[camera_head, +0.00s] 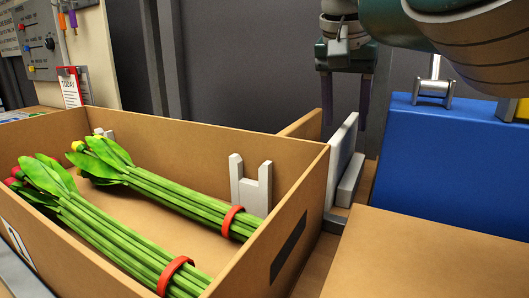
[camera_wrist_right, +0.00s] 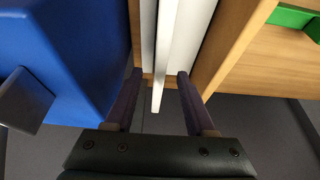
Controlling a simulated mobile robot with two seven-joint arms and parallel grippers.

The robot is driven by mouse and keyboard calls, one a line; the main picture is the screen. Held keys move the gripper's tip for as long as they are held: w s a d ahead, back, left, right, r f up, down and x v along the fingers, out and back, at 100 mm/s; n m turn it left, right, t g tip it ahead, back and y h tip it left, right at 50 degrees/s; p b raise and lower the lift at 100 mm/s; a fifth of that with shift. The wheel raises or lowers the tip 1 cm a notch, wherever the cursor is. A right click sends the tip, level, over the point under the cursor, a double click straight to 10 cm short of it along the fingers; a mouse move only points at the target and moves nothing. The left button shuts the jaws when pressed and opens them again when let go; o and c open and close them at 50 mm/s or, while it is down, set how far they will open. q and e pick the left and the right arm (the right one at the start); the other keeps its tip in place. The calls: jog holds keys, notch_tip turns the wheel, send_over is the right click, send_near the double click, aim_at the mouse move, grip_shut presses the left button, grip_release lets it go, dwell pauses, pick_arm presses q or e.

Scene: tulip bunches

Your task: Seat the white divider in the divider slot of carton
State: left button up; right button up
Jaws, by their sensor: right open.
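The white divider (camera_head: 341,155) stands upright on edge just outside the carton's right wall, with a lower pale block (camera_head: 351,181) beside it. The carton (camera_head: 215,125) is an open brown box. A pale forked slot piece (camera_head: 250,188) stands against its inner wall, and a similar one (camera_head: 104,134) shows at the far left wall; nothing sits between the near prongs. My right gripper (camera_head: 347,112) is open above the divider, fingers pointing down. In the right wrist view the divider (camera_wrist_right: 166,45) lies between the open fingers (camera_wrist_right: 160,95), with no clear contact. My left gripper is not in view.
Two tulip bunches with red bands, one farther (camera_head: 170,190) and one nearer (camera_head: 105,235), lie in the carton. A blue box (camera_head: 440,150) stands close at right of the divider. A brown box top (camera_head: 430,260) fills the front right.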

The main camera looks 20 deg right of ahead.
jog(key=b+x, duration=0.1)
jog(key=x, duration=0.5)
jog(key=shift+b, duration=0.3)
jog(key=shift+r, duration=0.1)
grip_shut()
